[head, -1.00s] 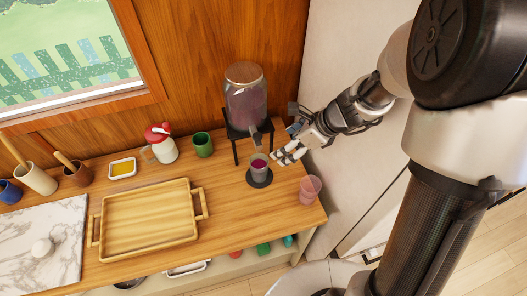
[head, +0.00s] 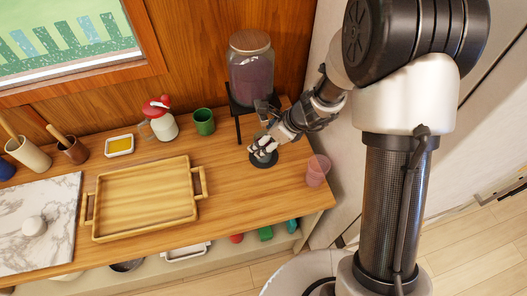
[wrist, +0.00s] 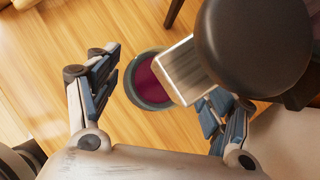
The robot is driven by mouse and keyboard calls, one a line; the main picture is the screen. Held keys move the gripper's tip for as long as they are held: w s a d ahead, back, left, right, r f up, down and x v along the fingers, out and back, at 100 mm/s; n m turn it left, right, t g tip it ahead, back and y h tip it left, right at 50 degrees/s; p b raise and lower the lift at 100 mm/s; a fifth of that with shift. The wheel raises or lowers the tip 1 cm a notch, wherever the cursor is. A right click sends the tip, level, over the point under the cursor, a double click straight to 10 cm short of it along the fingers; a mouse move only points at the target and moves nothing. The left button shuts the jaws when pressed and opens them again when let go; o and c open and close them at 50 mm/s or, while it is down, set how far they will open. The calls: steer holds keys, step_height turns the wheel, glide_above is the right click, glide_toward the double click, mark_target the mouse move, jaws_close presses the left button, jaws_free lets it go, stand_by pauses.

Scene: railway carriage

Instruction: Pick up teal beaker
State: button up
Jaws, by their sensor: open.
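The beaker (wrist: 150,80) has a grey-teal rim and holds dark purple liquid. In the wrist view I look down on it, between the two fingers of my gripper (wrist: 158,92). The fingers are open, with a gap to the beaker on the left; on the right the spout partly hides the view. In the head view my gripper (head: 262,152) is at the dark round coaster (head: 264,163) below the dispenser (head: 251,78) and hides most of the beaker. I cannot tell whether a finger touches it.
The dispenser's pale spout (wrist: 176,72) and a dark round part (wrist: 253,40) overhang the beaker. A pink translucent cup (head: 317,170) stands to the right, near the counter edge. A green mug (head: 204,122) and wooden tray (head: 142,202) are to the left. Small coloured items sit on the shelf below.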

steer(key=shift+w+a+f, duration=0.2)
steer(key=shift+a+f, duration=0.1)
steer(key=shift+f, duration=0.2)
steer(key=shift+c, duration=0.5)
jaws_close()
steer(key=shift+r, duration=0.15)
